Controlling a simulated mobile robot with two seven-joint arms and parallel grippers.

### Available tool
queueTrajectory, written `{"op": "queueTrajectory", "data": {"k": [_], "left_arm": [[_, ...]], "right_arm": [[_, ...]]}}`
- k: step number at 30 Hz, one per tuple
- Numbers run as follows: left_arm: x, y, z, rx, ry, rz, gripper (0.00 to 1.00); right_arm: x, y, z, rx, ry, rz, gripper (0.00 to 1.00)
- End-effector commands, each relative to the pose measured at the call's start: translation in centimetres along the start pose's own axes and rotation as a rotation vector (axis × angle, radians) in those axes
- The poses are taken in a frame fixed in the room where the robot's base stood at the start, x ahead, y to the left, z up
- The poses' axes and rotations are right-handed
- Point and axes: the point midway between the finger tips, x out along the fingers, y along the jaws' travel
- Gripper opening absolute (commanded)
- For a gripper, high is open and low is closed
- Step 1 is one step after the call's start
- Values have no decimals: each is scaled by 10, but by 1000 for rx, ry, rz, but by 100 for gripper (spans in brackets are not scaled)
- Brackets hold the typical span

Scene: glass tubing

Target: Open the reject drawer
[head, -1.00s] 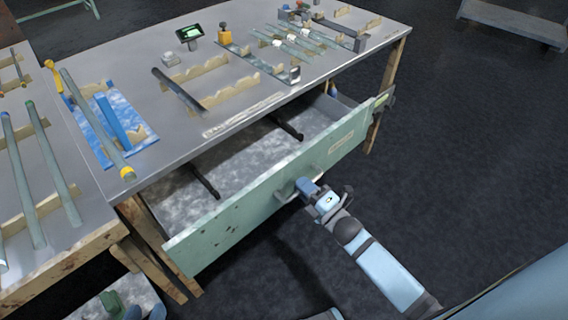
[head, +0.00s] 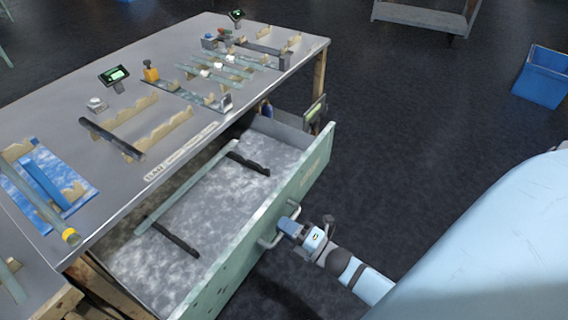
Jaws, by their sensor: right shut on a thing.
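The reject drawer (head: 302,182) is a pale green drawer under the grey workbench, and it stands pulled well out. Its grey speckled floor shows, with two dark notched supports (head: 172,237) and a pale green glass tube (head: 187,188) lying across them. My right gripper (head: 285,226) is at the front of the drawer, shut on the drawer handle (head: 268,241), a bar on the front panel. The fingertips are partly hidden against the handle. My left gripper is not in view.
The workbench top (head: 200,50) carries wooden racks, glass tubes, a dark rod (head: 112,138) and small displays (head: 113,75). A blue bin (head: 543,77) stands on the floor at the far right. The dark floor right of the drawer is clear.

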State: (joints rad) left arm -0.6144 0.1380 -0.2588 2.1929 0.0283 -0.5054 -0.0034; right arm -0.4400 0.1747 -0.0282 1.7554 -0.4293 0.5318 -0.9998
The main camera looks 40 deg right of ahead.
Motion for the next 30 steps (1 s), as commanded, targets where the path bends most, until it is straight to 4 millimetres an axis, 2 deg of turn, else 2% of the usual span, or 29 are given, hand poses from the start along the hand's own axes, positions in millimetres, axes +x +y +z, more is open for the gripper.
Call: {"op": "queueTrajectory", "data": {"k": [1,2,5,13,17,20,30], "left_arm": [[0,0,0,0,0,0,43],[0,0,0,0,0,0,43],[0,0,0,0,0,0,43],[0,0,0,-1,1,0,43],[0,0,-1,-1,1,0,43],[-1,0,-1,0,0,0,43],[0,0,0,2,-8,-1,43]], "right_arm": [[0,0,0,0,0,0,0],[0,0,0,0,0,0,17],[0,0,0,0,0,0,39],[0,0,0,0,0,0,39],[-9,-1,0,1,0,-2,39],[-25,-1,0,1,-2,-4,39],[-102,0,0,0,-1,-4,39]]}}
